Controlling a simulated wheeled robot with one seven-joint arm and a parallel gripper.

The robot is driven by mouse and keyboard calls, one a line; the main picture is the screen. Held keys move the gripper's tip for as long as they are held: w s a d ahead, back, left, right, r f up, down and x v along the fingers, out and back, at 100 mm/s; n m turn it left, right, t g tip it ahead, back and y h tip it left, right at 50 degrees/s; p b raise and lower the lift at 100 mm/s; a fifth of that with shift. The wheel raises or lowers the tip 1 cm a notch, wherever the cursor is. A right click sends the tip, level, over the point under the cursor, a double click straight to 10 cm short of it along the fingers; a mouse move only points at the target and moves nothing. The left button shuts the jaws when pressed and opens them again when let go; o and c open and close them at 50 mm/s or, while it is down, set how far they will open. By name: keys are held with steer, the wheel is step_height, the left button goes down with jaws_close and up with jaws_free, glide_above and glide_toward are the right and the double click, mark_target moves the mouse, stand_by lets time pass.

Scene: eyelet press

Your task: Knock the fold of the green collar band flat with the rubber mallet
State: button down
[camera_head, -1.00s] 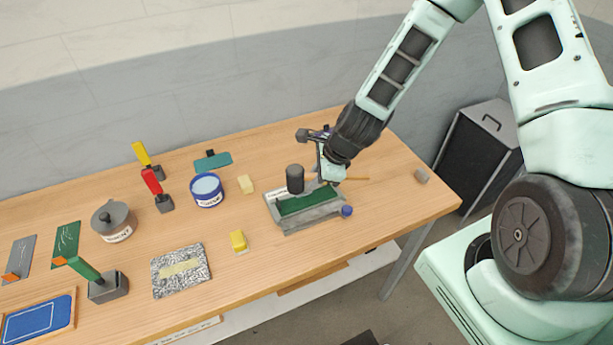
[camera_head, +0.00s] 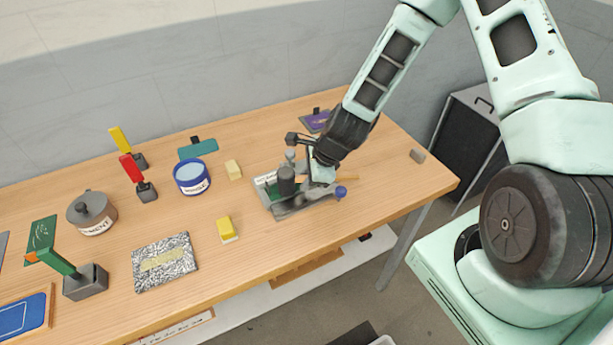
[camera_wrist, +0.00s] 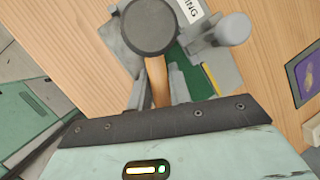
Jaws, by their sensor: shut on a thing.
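The rubber mallet has a dark round head (camera_head: 287,180) and a wooden handle (camera_wrist: 158,80). My gripper (camera_head: 322,172) is shut on the handle, and its end sticks out to the right. In the wrist view the fingers (camera_wrist: 160,95) lie on both sides of the handle. The green collar band (camera_wrist: 198,78) lies in a grey bed (camera_head: 290,211), partly hidden by the mallet and my gripper. The mallet head is over the bed's left part. I cannot tell whether it touches the band, and the fold cannot be made out.
A grey cylindrical post (camera_wrist: 232,30) stands beside the mallet head, and a blue knob (camera_head: 340,192) is at the bed's right end. A yellow block (camera_head: 227,229), a blue-white tub (camera_head: 191,177) and a cement pot (camera_head: 90,212) stand to the left.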

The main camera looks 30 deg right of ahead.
stand_by(0.4)
steer(key=shift+r+p, duration=1.3)
steer(key=shift+r, duration=0.2)
steer(key=shift+f, duration=0.15)
step_height(320, 180, down, 5)
steer(key=b, duration=0.4)
steer(key=shift+r+p, duration=0.3)
steer(key=shift+r, duration=0.3)
step_height(320, 180, up, 7)
steer(key=p, duration=0.5)
steer(key=shift+p, duration=0.4)
